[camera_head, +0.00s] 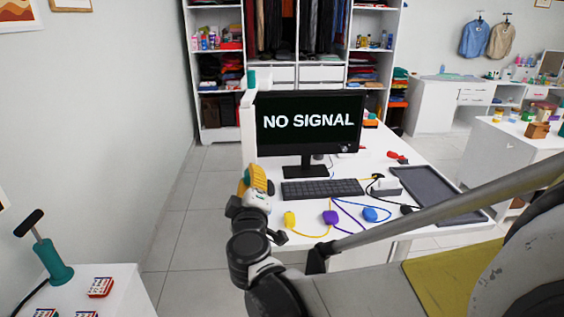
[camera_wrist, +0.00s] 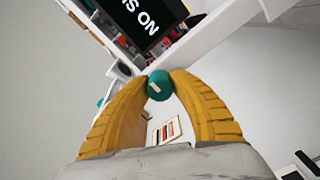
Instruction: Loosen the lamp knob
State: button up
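The lamp knob (camera_wrist: 160,84) is a small teal round piece with a pale mark on its face. In the wrist view it sits between the tips of my gripper (camera_wrist: 162,80), whose yellow ribbed fingers curve in and appear to touch it on both sides. In the head view my gripper (camera_head: 257,179) is at the left edge of the desk, low beside a white upright (camera_head: 248,128) with a teal piece (camera_head: 251,79) on top. The knob between my fingers is hidden there.
A monitor (camera_head: 310,121) reading "NO SIGNAL" stands on the white desk, with a keyboard (camera_head: 322,189), coloured cabled items and a dark tray (camera_head: 431,189) nearby. A side table (camera_head: 125,299) with a teal-based lever is at lower left. Floor left of the desk is clear.

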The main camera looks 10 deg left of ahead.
grip_shut()
jog(key=n, duration=0.7)
jog(key=shift+n+b, duration=0.3)
jog(key=shift+n, duration=0.1)
jog(key=n, duration=0.5)
jog(key=shift+n, duration=0.3)
jog(key=n, duration=0.3)
jog(key=shift+s+n, duration=0.1)
jog(key=shift+n, duration=0.3)
jog(key=o, duration=0.9)
grip_release()
